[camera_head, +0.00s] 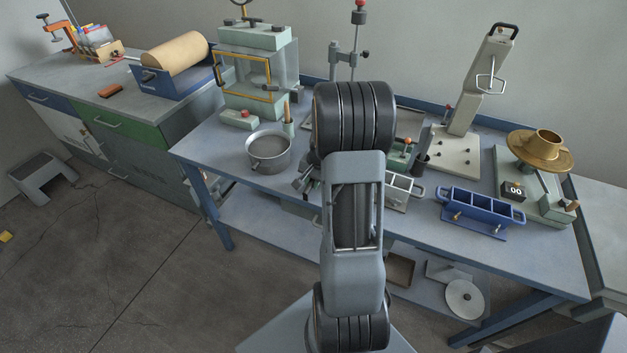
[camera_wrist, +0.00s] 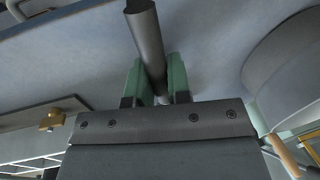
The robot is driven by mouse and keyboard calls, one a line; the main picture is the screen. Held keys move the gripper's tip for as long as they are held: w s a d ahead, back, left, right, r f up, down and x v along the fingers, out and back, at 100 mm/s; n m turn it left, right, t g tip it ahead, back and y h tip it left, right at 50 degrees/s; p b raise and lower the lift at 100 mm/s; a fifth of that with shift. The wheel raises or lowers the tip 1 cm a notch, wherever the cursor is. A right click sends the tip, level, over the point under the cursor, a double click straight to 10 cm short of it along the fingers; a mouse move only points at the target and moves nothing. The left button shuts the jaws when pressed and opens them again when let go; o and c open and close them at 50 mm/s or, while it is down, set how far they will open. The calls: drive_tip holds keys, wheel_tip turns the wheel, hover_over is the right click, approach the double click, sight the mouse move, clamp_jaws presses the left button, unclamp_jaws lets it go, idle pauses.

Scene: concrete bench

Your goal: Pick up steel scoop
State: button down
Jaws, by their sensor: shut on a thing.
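My gripper (camera_wrist: 156,82) shows in the wrist view, with its two green fingers shut on a dark grey metal bar. The bar looks like the handle of the steel scoop (camera_wrist: 147,40). It passes between the fingers and sticks out above the bench top. The scoop's bowl is not clearly visible, and I cannot tell whether the scoop touches the bench. In the head view my arm covers most of the gripper and the scoop, to the right of the round steel pan.
The steel pan (camera_head: 269,155) stands close left of my gripper. A wooden-handled tool (camera_head: 287,112) is behind it. A three-bay blue mould (camera_head: 475,209) and a grey mould (camera_head: 400,188) are at right. Bench space in front of the pan is clear.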

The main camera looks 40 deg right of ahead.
wheel_tip(320, 180, up, 3)
drive_tip(key=shift+f, duration=0.1)
drive_tip(key=s+a+r, duration=0.2)
drive_tip(key=s+r, duration=0.8)
drive_tip(key=s, duration=0.3)
drive_tip(key=shift+s+a, duration=0.3)
drive_tip(key=shift+s, duration=0.1)
drive_tip(key=shift+a, duration=0.1)
idle(0.5)
